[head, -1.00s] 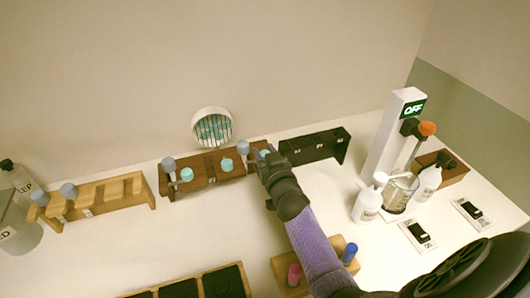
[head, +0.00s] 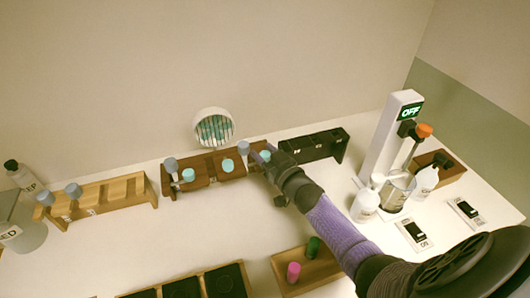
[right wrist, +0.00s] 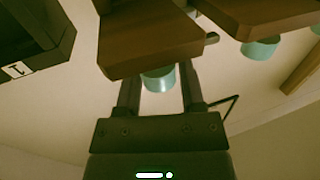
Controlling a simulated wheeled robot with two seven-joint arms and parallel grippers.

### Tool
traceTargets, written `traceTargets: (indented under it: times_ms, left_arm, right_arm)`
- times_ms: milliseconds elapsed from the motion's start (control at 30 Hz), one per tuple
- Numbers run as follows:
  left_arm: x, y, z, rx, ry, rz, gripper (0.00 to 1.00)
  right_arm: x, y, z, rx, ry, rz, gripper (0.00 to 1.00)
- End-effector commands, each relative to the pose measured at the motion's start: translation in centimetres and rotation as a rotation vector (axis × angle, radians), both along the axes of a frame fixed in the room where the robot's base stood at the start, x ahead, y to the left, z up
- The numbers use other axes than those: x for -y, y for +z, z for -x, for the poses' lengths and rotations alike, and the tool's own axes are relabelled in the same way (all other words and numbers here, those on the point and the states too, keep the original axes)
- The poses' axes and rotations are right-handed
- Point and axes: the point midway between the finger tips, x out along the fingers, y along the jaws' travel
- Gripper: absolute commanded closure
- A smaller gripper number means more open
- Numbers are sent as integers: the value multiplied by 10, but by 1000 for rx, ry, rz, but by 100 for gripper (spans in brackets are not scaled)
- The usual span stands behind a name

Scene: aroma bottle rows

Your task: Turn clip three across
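The brown rack (head: 205,182) stands at the back middle, with grey-blue and teal caps along it. A grey-blue cap (head: 171,165) and a teal cap (head: 188,175) are at its left, and another teal cap (head: 228,165) is at its middle. My right gripper (head: 267,157) is at the rack's right end, beside a grey-blue cap (head: 243,148). In the right wrist view a teal cylinder (right wrist: 158,80) lies between the two spread fingers, with a gap on each side. Which clip is third is not clear. My left gripper is out of view.
A black rack (head: 325,146) stands just right of my gripper. A light wooden rack (head: 110,195) is at the left. A front wooden tray (head: 325,268) holds pink and green bottles under my forearm. A white dispenser reading OFF (head: 390,135) stands at the right.

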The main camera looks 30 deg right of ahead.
Motion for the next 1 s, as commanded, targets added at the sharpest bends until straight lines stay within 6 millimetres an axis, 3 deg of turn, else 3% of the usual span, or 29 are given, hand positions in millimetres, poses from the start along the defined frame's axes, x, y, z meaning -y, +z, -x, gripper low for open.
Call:
traceTargets:
  times_ms: [33, 100, 433, 800, 1000]
  left_arm:
    - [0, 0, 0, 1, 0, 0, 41]
    - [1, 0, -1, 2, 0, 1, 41]
    - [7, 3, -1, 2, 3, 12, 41]
    - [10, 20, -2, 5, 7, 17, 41]
    - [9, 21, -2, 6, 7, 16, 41]
  right_arm:
    - [0, 0, 0, 0, 0, 0, 37]
    - [0, 0, 0, 0, -1, 0, 25]
    - [0, 0, 6, -1, -1, 0, 25]
    - [3, 0, 86, -3, -1, -1, 25]
    - [4, 0, 99, -1, -1, 0, 25]
